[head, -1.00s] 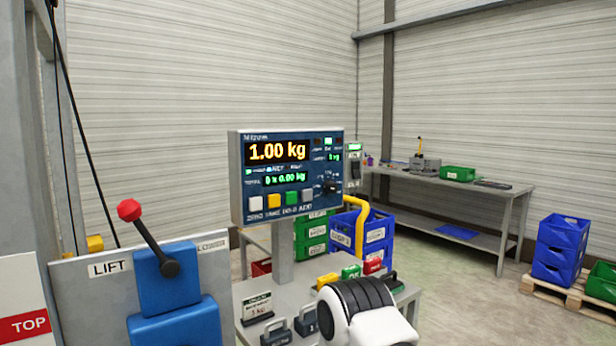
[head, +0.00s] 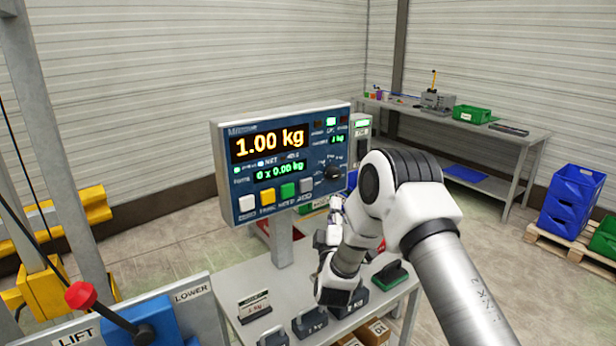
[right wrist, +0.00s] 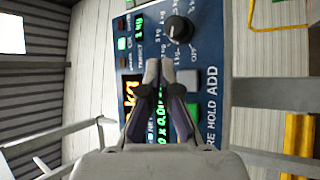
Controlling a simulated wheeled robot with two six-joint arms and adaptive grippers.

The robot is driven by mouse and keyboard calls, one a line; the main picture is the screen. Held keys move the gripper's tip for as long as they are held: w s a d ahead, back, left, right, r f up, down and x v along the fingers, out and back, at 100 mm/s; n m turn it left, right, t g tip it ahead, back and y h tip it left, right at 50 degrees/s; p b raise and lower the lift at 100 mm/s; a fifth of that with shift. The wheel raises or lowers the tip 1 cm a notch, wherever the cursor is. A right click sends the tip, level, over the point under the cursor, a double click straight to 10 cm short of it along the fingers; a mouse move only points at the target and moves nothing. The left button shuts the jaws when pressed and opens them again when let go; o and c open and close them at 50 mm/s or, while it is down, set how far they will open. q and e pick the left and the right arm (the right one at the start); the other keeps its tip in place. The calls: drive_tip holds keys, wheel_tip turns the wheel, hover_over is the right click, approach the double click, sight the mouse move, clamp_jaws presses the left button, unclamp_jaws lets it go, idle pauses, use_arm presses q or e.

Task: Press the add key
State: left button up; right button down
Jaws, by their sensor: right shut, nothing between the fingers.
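The scale's blue panel (head: 222,160) stands on a post and reads 1.00 kg and 0 x 0.00 kg. The grey add key (head: 306,185) is the rightmost of the keys in its lower row. In the right wrist view the panel appears turned sideways, with the add key (right wrist: 187,77) beside the ADD label. My right gripper (right wrist: 159,70) is shut and empty in front of the panel, its tips just left of the add key in that view. In the head view, the right gripper (head: 336,206) is partly hidden by my arm. My left gripper is not in view.
Beside the add key are the green key (head: 287,190) and a black knob (head: 333,171). Weights (head: 309,322) stand on the grey scale table (head: 240,283) below. A lift lever with a red knob (head: 81,294) is at lower left.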

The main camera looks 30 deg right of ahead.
sight(314, 194)
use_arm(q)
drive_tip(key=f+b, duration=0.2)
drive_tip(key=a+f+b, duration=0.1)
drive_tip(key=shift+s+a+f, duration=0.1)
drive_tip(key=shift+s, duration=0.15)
use_arm(e)
drive_tip(key=w, duration=0.2)
drive_tip(key=w+a, duration=0.1)
drive_tip(key=w, duration=0.1)
drive_tip(key=w+r, duration=0.1)
drive_tip(key=w, duration=0.2)
drive_tip(key=shift+a, duration=0.35)
drive_tip(key=shift+w, duration=0.1)
use_arm(q)
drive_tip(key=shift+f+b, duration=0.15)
drive_tip(key=shift+b, duration=0.15)
idle(0.5)
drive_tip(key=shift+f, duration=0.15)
use_arm(e)
drive_tip(key=shift+w, duration=0.4)
